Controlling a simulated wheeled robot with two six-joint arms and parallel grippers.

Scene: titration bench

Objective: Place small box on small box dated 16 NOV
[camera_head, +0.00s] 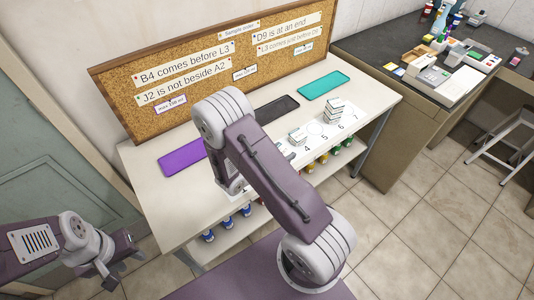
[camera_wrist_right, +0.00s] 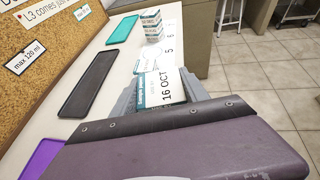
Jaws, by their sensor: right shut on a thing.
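A small white box with a teal label reading 16 OCT (camera_wrist_right: 160,88) sits between the grey jaws of my right gripper (camera_wrist_right: 163,98) in the right wrist view. In the head view, small boxes (camera_head: 297,136) show near place 4, beside my right arm, which hides the right gripper there. A stack of small boxes (camera_head: 333,110) stands near places 5 and 6; it shows in the wrist view too (camera_wrist_right: 151,23). Its dates are too small to read. I cannot make out a 16 NOV label. My left gripper (camera_head: 120,268) is open and empty at lower left, off the bench.
A purple tray (camera_head: 181,157), a dark tray (camera_head: 277,109) and a teal tray (camera_head: 323,85) lie along the bench back, before the corkboard (camera_head: 190,50). An empty circle (camera_head: 316,128) lies between the box groups. Bottles (camera_head: 208,236) stand on the shelf below.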

